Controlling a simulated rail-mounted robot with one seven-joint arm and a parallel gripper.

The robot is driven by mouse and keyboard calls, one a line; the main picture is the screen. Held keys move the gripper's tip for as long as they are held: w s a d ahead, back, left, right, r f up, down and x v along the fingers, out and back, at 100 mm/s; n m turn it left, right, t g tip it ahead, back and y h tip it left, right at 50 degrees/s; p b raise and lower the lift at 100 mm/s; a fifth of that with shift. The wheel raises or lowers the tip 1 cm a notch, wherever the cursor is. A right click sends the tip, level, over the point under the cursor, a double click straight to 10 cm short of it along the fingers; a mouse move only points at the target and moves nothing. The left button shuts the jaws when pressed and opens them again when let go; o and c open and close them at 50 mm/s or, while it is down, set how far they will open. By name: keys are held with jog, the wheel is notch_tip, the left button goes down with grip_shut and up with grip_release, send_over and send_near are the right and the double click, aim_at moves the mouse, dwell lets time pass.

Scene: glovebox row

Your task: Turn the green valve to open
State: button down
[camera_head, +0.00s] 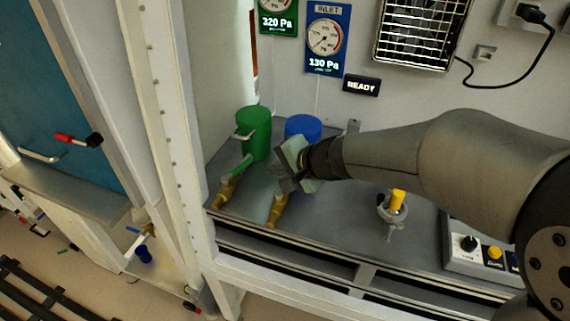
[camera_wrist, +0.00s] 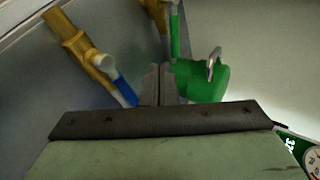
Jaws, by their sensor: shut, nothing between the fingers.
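The green valve has a brass body (camera_head: 226,189) and a green lever (camera_head: 243,166) that slants up and right in the head view, in front of the green canister. In the wrist view the green lever (camera_wrist: 175,38) stands near the top centre, beyond my fingertips, with part of the brass body (camera_wrist: 157,12) cut off by the frame edge. My gripper (camera_head: 279,183) is right of the green lever and apart from it. Its fingers (camera_wrist: 160,84) are shut together with nothing between them. The gripper hides part of the neighbouring blue valve in the head view.
The blue valve's brass body (camera_head: 277,209) is close below my gripper; its blue lever (camera_wrist: 125,89) lies left of the fingers. The green canister (camera_head: 254,134) and blue canister (camera_head: 303,127) stand behind. A yellow-topped fitting (camera_head: 397,201) is to the right. A white post (camera_head: 165,130) borders the left.

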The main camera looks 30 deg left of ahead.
aim_at(237, 170)
jog(key=x, duration=0.3)
jog(key=r+p+x, duration=0.1)
jog(key=x, duration=0.1)
jog(key=a+x, duration=0.1)
jog(key=x, duration=0.2)
jog(key=shift+w+a, duration=0.1)
jog(key=shift+a, duration=0.15)
jog(key=shift+w+a+f+b, duration=0.25)
jog(key=shift+w+a+b, duration=0.1)
jog(key=shift+b, duration=0.4)
jog(key=shift+w+a+r+b, duration=0.2)
jog(key=shift+w+a+b, duration=0.2)
jog(key=shift+a+b, duration=0.3)
jog(key=shift+r, duration=0.1)
